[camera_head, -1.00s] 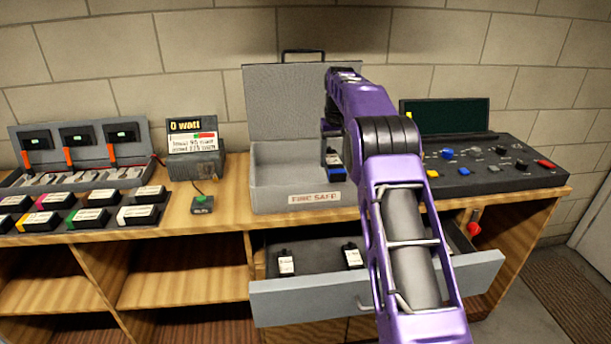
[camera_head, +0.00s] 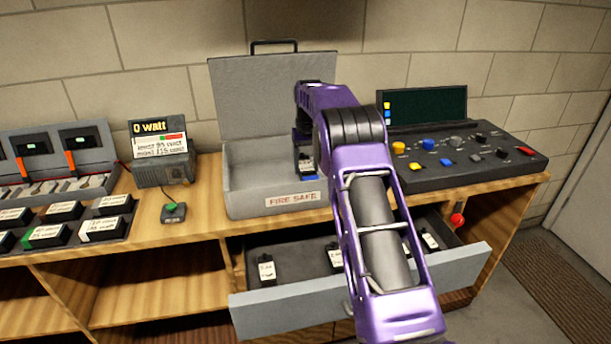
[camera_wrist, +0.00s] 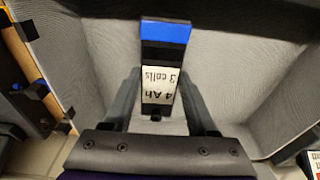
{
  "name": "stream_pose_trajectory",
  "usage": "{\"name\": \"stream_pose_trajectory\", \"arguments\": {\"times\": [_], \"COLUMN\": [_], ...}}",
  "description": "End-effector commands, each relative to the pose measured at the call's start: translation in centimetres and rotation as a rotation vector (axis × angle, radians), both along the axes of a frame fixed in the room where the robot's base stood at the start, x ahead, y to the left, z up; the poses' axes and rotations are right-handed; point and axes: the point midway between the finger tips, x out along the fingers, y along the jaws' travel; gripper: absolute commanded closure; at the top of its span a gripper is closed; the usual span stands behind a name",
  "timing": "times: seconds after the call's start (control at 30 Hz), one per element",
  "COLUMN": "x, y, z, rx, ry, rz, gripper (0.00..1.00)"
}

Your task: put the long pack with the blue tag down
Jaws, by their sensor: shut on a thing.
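The long pack with the blue tag (camera_wrist: 160,85) shows in the wrist view, with a blue end and a white label reading "4 Ah 3 cells", upside down. My gripper (camera_wrist: 157,104) is shut on it, one finger on each side. In the head view the pack (camera_head: 308,172) hangs at the end of my purple arm, in front of the raised lid and over the inside of the grey FIRE SAFE box (camera_head: 245,198). The arm hides part of the box's right side. I cannot tell whether the pack touches the box floor.
An open drawer (camera_head: 300,306) below the box holds several small labelled packs. A control console (camera_head: 465,160) with knobs stands right. A "0 watt" meter (camera_head: 160,150), a small green-button box (camera_head: 173,212) and a rack of packs (camera_head: 85,230) stand left.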

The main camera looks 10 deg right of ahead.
Motion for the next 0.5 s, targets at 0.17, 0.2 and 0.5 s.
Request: {"name": "stream_pose_trajectory", "arguments": {"times": [0.17, 0.2, 0.5], "x": [0.0, 0.0, 0.0], "y": [0.0, 0.0, 0.0], "z": [-3.0, -3.2, -3.5], "rx": [0.0, 0.0, 0.0], "ry": [0.002, 0.0, -0.001], "rz": [0.0, 0.0, 0.0], "gripper": [1.0, 1.0, 1.0]}}
